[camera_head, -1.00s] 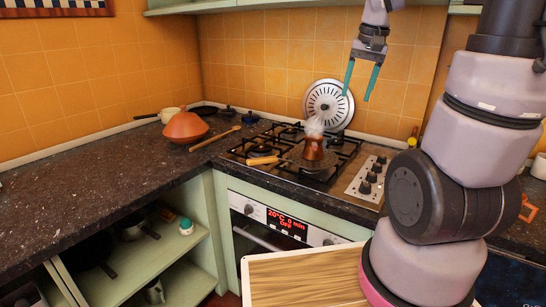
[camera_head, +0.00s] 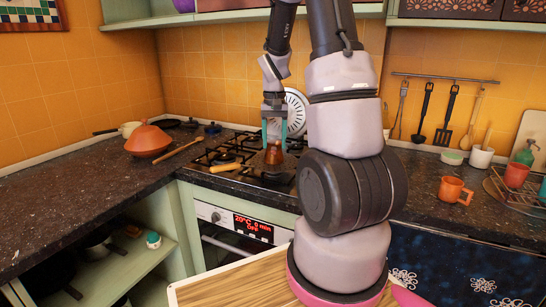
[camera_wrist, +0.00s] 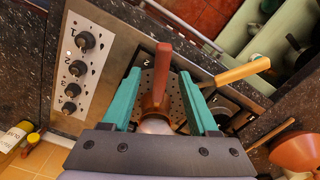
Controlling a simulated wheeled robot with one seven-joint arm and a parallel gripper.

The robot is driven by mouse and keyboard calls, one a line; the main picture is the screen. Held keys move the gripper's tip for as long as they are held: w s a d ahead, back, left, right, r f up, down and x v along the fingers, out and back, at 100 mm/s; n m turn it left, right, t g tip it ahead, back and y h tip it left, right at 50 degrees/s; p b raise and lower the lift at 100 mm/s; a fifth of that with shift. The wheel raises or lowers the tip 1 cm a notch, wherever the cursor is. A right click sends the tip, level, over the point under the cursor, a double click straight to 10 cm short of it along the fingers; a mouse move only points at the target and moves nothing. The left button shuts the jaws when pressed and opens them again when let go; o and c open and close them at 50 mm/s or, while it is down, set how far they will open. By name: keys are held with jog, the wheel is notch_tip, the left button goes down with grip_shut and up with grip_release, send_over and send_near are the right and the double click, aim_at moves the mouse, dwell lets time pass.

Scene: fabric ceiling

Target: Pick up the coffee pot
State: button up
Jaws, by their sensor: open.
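The copper coffee pot (camera_head: 273,156) stands on a dark perforated plate (camera_head: 256,160) on the gas hob. In the wrist view its red-brown handle (camera_wrist: 160,72) points away from my wrist, and part of its body is low between the fingers. My gripper (camera_head: 274,139) points down over the pot. Its two teal fingers are apart, one on each side of the pot in the wrist view, with visible gaps. The fingertips appear level with the pot's upper part; exact depth is hard to tell.
A wooden handle (camera_wrist: 240,71) extends from the plate beside the pot. The round white-and-black disc (camera_head: 295,110) leans on the wall behind. An orange tagine (camera_head: 148,141) and wooden spoon (camera_head: 182,149) lie left. Hob knobs (camera_wrist: 76,68) and an orange mug (camera_head: 454,190) are right.

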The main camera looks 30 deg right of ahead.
jog(key=f, duration=0.4)
jog(key=shift+w+f, duration=0.15)
jog(key=shift+w, duration=0.15)
grip_shut()
jog(key=shift+d, duration=0.1)
dwell(1.0)
